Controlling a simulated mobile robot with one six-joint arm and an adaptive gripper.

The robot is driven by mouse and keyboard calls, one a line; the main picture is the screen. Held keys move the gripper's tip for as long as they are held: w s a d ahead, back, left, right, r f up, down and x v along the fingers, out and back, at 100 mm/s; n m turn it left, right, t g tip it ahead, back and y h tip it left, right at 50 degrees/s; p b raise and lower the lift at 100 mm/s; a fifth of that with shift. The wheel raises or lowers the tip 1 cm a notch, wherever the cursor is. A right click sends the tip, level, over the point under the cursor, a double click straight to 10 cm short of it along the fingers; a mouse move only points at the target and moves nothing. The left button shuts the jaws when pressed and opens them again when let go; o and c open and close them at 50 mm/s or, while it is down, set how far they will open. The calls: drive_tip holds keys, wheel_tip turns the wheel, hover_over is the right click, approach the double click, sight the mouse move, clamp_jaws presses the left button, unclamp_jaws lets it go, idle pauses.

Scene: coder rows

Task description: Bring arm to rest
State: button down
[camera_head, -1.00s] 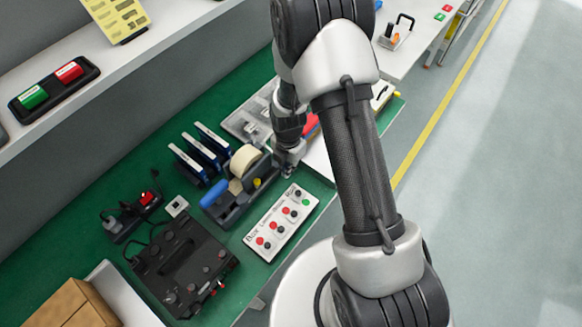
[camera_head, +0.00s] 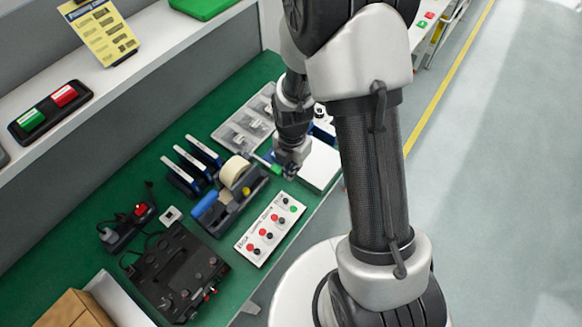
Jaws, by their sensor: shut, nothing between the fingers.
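My arm fills the middle of the head view, its dark mesh-sleeved link (camera_head: 372,180) standing upright in front of the bench. My gripper (camera_head: 290,172) points down at the far end of the arm, over the front part of the green bench mat. It is small in the picture and partly dark against the things behind it. It is shut and holds nothing. It appears between the tape dispenser (camera_head: 232,198) and a white box (camera_head: 319,165); whether it touches either I cannot tell.
A white panel with red and black buttons (camera_head: 270,230) lies just below the gripper. A compartment tray (camera_head: 246,120), blue-and-white upright holders (camera_head: 190,168) and a black control box (camera_head: 175,272) stand on the green mat (camera_head: 75,215). The grey floor (camera_head: 500,200) at right is clear.

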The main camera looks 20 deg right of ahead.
idle(0.6)
drive_tip(key=s+r+m+t, duration=0.1)
drive_tip(key=s+r+m, duration=0.1)
drive_tip(key=r+m, duration=0.6)
drive_tip(key=s+r+m+t, duration=0.15)
drive_tip(key=r+m, duration=0.25)
drive_tip(key=r, duration=0.7)
drive_tip(key=s+r+m+t, duration=0.2)
drive_tip(key=s+r+m, duration=0.7)
drive_tip(key=s+m, duration=0.4)
drive_tip(key=shift+s+r+b, duration=0.15)
drive_tip(key=shift+r+b, duration=0.25)
